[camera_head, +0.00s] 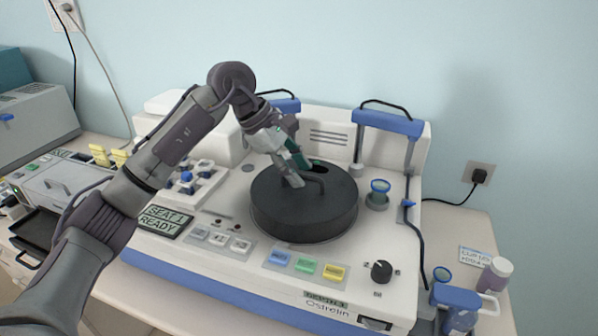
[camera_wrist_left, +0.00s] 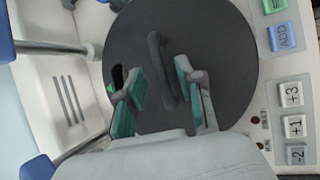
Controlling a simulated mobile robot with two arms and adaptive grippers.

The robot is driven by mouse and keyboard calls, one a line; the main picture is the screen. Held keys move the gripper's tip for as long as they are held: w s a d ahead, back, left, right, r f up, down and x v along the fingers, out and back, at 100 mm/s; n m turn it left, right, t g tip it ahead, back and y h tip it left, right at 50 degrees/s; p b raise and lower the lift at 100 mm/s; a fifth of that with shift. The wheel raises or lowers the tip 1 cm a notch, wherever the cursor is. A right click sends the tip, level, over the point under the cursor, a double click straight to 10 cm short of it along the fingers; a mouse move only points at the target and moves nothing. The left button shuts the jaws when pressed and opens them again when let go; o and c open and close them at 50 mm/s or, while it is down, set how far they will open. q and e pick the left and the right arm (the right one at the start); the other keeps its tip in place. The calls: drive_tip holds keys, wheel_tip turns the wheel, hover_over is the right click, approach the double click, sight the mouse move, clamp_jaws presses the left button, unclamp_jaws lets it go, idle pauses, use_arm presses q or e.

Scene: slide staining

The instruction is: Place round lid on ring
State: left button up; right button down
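The round lid (camera_head: 300,215) is a thick dark grey disc with an arched bar handle (camera_head: 318,181) on top. It appears level on the white machine's top. A ring under it is hidden, so I cannot tell how the lid sits on it. My left gripper (camera_head: 301,172) reaches down over the lid at the handle. In the left wrist view its two green-padded fingers (camera_wrist_left: 163,95) are apart, with the lid's handle (camera_wrist_left: 156,58) between and just beyond them. No clear contact shows. A dark slot with a green bit shows near the lid's edge. My right gripper is not in view.
The white machine (camera_head: 240,268) has colored buttons, a black knob (camera_head: 381,271) and a display (camera_head: 165,221) reading "SEAT 1 READY". Blue-topped handles (camera_head: 388,122) rise behind the lid. A blue-rimmed cup (camera_head: 378,193) stands close to its right. A bottle (camera_head: 495,274) stands at far right.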

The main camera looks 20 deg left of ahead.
use_arm(q)
drive_tip(key=b+v, duration=0.2)
drive_tip(key=v, duration=0.9)
drive_tip(key=shift+a+r, duration=0.1)
